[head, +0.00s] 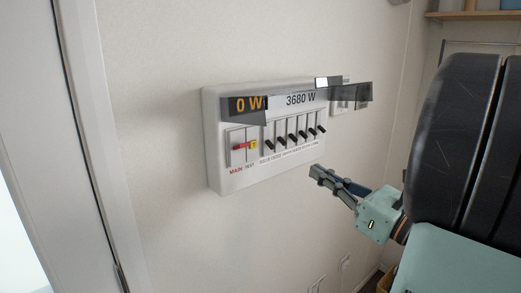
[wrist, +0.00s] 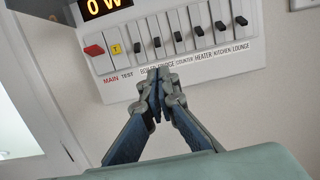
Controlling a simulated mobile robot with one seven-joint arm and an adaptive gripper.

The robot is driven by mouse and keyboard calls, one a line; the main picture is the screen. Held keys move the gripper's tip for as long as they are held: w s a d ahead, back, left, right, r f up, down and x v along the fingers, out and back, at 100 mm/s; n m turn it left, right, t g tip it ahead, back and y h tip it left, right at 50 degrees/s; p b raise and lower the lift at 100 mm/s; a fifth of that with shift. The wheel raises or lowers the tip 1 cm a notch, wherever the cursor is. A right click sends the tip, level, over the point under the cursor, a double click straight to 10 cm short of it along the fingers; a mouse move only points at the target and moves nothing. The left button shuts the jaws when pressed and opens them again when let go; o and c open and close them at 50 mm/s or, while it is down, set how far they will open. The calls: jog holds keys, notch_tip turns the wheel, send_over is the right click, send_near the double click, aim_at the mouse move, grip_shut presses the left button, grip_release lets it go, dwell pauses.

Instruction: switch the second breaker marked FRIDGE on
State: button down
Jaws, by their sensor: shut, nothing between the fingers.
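The white breaker box (head: 215,150) hangs on the wall; its lower part shows in the wrist view (wrist: 130,88). In the wrist view, the FRIDGE breaker (wrist: 157,42) is the second black lever, between BOILER (wrist: 137,48) and COUNTER (wrist: 178,36). The black levers stick out in a similar pose; I cannot tell on from off. The red MAIN lever (wrist: 94,50) and yellow TEST button (wrist: 116,48) are at the left. My gripper (wrist: 157,76) is shut and empty, its tips appearing just below the FRIDGE label. In the head view my gripper (head: 316,172) is below right of the box.
A wall plate (head: 342,104) is to the right.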

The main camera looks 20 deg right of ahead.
aim_at(279, 147)
jog(key=shift+r, duration=0.1)
jog(key=p+x, duration=0.1)
jog(key=x, duration=0.9)
jog(key=shift+p, duration=0.35)
jog(key=shift+r, duration=0.1)
jog(key=shift+r+p, duration=0.1)
jog(key=shift+p, duration=0.2)
